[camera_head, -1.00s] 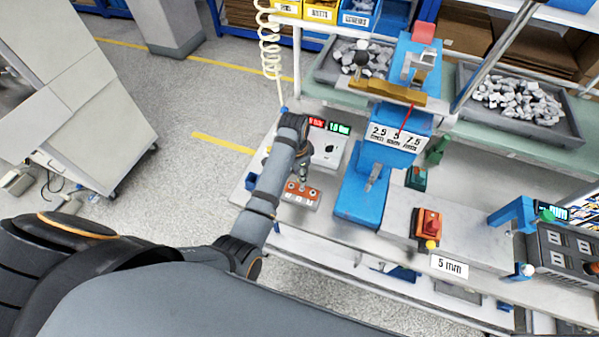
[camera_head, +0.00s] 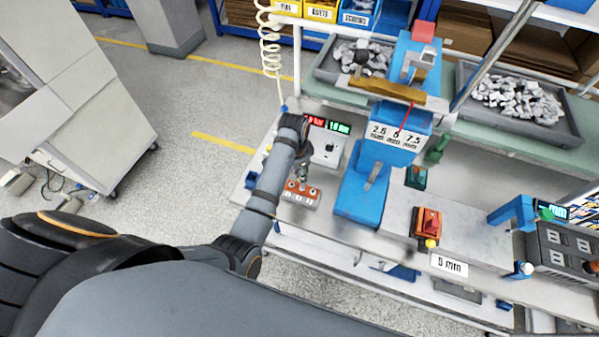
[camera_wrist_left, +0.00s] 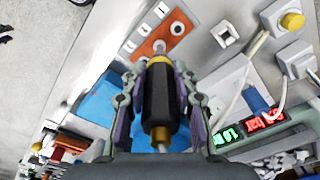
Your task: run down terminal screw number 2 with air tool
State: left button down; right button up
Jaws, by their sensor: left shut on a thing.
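The orange terminal block (camera_head: 303,197) with a row of pale terminals lies on the bench beneath my left arm. It also shows at the top of the left wrist view (camera_wrist_left: 178,32). My left gripper (camera_wrist_left: 165,75) is shut on the air tool (camera_wrist_left: 157,98), a black body with a yellow-brown end. The tool's tip end is over the near end of the block in the wrist view; whether it touches a screw I cannot tell. In the head view the left gripper (camera_head: 303,165) is above the block, partly hidden by the arm. My right gripper is not in view.
A controller box (camera_head: 325,148) with red and green displays stands behind the block. The blue press (camera_head: 362,185) stands to its right. A red-and-yellow switch box (camera_head: 428,222) is further right. A coiled air hose (camera_head: 270,50) hangs behind. Grey part trays (camera_head: 520,105) are at the back.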

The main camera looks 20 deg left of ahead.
pick_arm(q)
jog(key=shift+f, duration=0.1)
dwell(0.6)
jog(key=shift+r, duration=3.65)
